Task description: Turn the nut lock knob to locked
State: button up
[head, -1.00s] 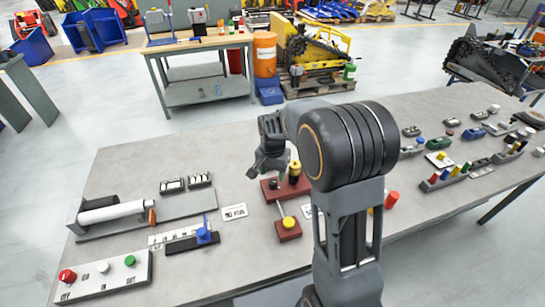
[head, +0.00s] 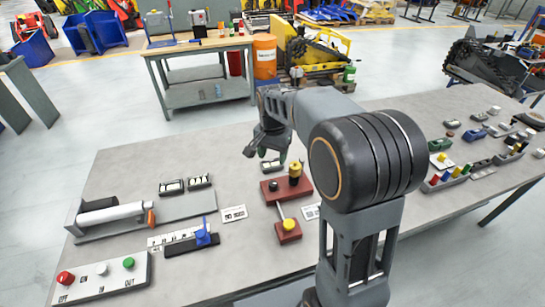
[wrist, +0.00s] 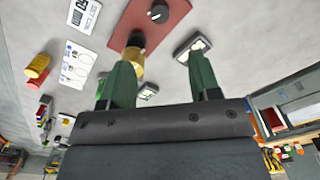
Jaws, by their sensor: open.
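A red-brown plate (head: 271,192) on the bench carries a small dark round knob (head: 273,185) and a yellow-brass cylinder with a dark top (head: 295,174). I cannot read which of them is the nut lock knob or its setting. In the wrist view the black knob (wrist: 160,12) sits on the red plate (wrist: 143,14), and the brass cylinder (wrist: 133,58) is partly hidden behind the left finger. My gripper (head: 258,153) is raised above the bench, beyond the plate. In the wrist view my gripper (wrist: 160,74) is open, its green fingers apart with nothing held.
A rod with a yellow knob (head: 289,225) ends on a red block in front of the plate. Small dark-framed panels (head: 199,181) lie to the left, one beyond the plate (head: 271,166). A white roller (head: 113,213) and a button box (head: 99,278) stand left.

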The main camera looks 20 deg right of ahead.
aim_at(273, 183)
notch_tip(273, 183, down, 13)
jog(key=m+b, duration=0.4)
jog(key=b, duration=0.2)
jog(key=shift+r, duration=0.15)
jog(key=shift+c, duration=0.5)
jog(key=c, duration=0.8)
jog(key=n, duration=0.4)
jog(key=shift+p, duration=0.3)
